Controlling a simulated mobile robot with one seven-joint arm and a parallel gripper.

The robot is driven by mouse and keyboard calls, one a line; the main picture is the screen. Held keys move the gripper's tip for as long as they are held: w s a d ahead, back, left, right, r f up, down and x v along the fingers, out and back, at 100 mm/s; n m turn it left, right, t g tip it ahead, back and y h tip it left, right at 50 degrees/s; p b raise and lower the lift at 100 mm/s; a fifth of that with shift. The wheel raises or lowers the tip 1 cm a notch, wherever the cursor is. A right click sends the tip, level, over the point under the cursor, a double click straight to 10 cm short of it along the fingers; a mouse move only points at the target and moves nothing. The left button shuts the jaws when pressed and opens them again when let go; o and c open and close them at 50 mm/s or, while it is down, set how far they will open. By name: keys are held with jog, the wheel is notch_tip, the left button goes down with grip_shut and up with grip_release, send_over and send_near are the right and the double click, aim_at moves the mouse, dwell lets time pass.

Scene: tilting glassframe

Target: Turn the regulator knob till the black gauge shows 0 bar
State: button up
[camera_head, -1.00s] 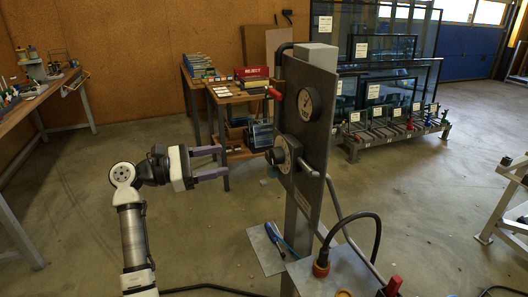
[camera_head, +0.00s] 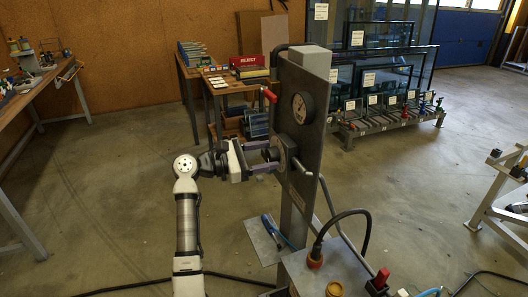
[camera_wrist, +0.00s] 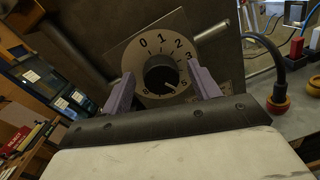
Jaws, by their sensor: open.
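The black gauge (camera_head: 301,108) sits high on the grey upright panel (camera_head: 318,80) in the head view; its needle is too small to read. The regulator knob (camera_wrist: 160,73) is black and round, in the middle of a pale dial plate (camera_wrist: 158,45) with numbers around it. Its white mark points to the lower right in the wrist view. My gripper (camera_head: 268,156) is open, facing the panel from the left at knob height. In the wrist view its two purple fingers stand left and right of the knob, apart from it as far as I can see.
A metal box with an orange-collared fitting (camera_head: 315,260) and black cable stands below. A shelf table (camera_head: 222,88) is behind.

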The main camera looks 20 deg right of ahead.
jog(key=c, duration=1)
jog(key=shift+o, duration=0.2)
jog(key=shift+f+n, duration=0.1)
jog(key=shift+n, duration=0.2)
